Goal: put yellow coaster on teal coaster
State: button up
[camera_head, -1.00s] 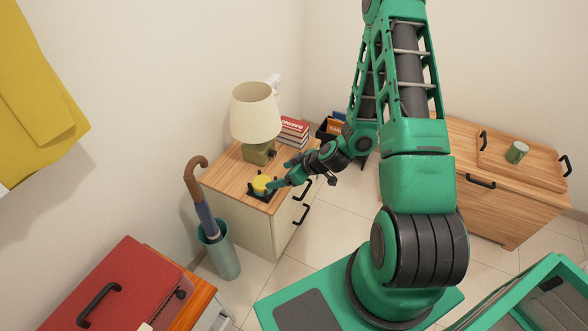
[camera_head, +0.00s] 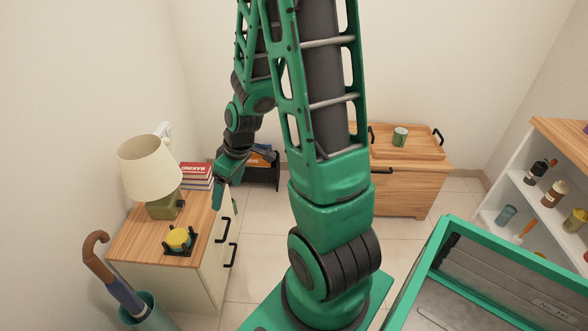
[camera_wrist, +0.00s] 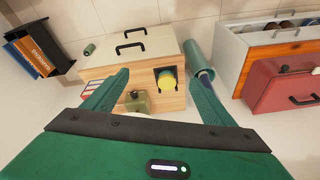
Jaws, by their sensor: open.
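The yellow coaster (camera_head: 178,234) sits in a small black holder (camera_head: 183,249) on the wooden top of the bedside cabinet. It also shows in the wrist view (camera_wrist: 167,80), between my spread fingers but well beyond them. My gripper (camera_head: 219,195) is open and empty, above and to the right of the holder, near the cabinet's right edge. It is apart from the coaster, with its fingers spread in the wrist view (camera_wrist: 160,88).
A lamp (camera_head: 150,170) and stacked red books (camera_head: 196,172) stand behind the holder on the cabinet (camera_head: 131,241). An umbrella in a teal stand (camera_head: 150,310) is at its front left. A wooden chest (camera_head: 405,187) and a shelf (camera_head: 540,195) stand right. Tiled floor lies free between.

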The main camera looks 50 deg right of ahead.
jog(key=s+d+r+m+g, duration=0.1)
jog(key=s+d+r+m, duration=0.1)
jog(key=s+r+m, duration=0.3)
jog(key=s+d+r+m+g+h, duration=0.1)
jog(key=s+r+m, duration=0.4)
jog(key=s+r, duration=0.6)
jog(key=s+d+g, duration=0.1)
jog(key=s, duration=0.4)
jog(key=shift+s+r+h, duration=0.25)
jog(key=shift+s+h, duration=0.05)
jog(key=shift+s, duration=0.1)
